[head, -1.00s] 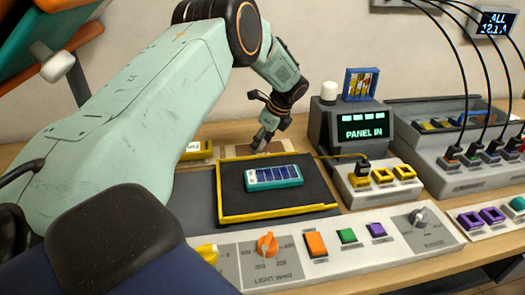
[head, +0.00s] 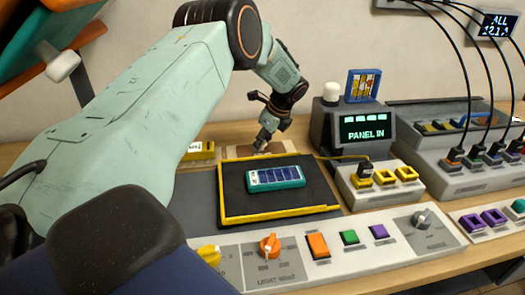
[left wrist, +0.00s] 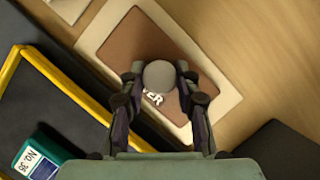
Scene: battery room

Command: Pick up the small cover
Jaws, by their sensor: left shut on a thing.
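The small cover (left wrist: 159,75) is a round grey piece between the two fingertips of my left gripper in the left wrist view. My left gripper (left wrist: 158,80) is shut on it, over a brown pad (left wrist: 125,50) with a pale border and white lettering, partly hidden. I cannot tell whether the cover touches the pad. In the head view my left gripper (head: 263,142) is behind the yellow-edged tray, and the cover cannot be made out there. My right gripper is not in view.
A teal panel (head: 275,179) lies on the dark tray with a yellow rim (head: 280,216). A yellow block (head: 198,151) is left of the gripper. A grey console reading "PANEL IN" (head: 362,129) stands to the right. A control strip with knob and buttons (head: 345,262) runs along the front.

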